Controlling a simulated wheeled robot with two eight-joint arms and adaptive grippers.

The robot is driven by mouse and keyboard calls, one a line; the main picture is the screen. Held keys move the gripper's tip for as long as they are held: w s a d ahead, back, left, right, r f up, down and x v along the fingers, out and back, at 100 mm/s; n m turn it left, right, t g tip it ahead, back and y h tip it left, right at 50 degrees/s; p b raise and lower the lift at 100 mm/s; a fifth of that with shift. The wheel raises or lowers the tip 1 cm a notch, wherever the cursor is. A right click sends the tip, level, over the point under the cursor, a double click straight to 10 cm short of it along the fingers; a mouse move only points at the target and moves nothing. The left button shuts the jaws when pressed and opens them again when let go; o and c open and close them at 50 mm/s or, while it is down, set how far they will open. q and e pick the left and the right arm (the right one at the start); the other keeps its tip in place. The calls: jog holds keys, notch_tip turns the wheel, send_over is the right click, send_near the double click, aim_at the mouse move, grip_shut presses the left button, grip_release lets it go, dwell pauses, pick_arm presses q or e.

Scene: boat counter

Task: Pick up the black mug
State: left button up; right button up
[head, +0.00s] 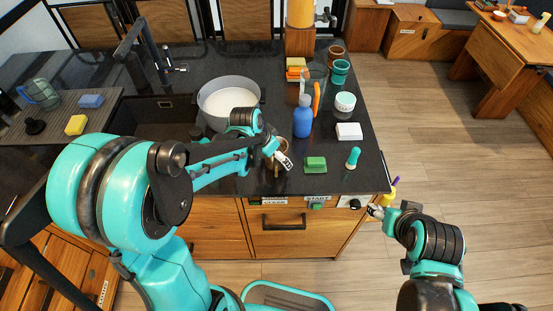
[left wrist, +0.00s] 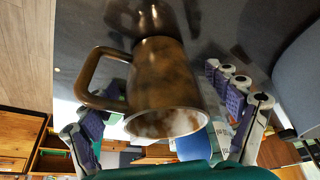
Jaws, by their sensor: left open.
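A dark brown mug with a handle (left wrist: 158,72) fills the middle of the left wrist view, its pale, stained inside showing at the rim. It looks brownish rather than plain black. My left gripper (left wrist: 165,125) is open, with one finger on either side of the mug; I see no clear contact. In the head view my left gripper (head: 279,157) is at the counter's front edge, and its fingers and wrist mostly hide the mug. My right gripper (head: 378,211) is empty-looking off the counter's right front corner; its jaws are too small to judge.
On the dark counter (head: 230,183) are a white-filled pan (head: 229,97), a blue bottle (head: 303,118), a green sponge (head: 315,164), a teal-topped tool (head: 352,158) and a white block (head: 348,131). A brown cup (head: 336,52) and teal cup (head: 340,70) stand farther back.

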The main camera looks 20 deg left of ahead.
pick_arm(q)
jog(key=shift+w+f, duration=0.2)
jog(key=shift+f, duration=0.2)
jog(key=shift+c, duration=0.6)
jog(key=c, duration=1.4)
jog(key=shift+r, duration=0.1)
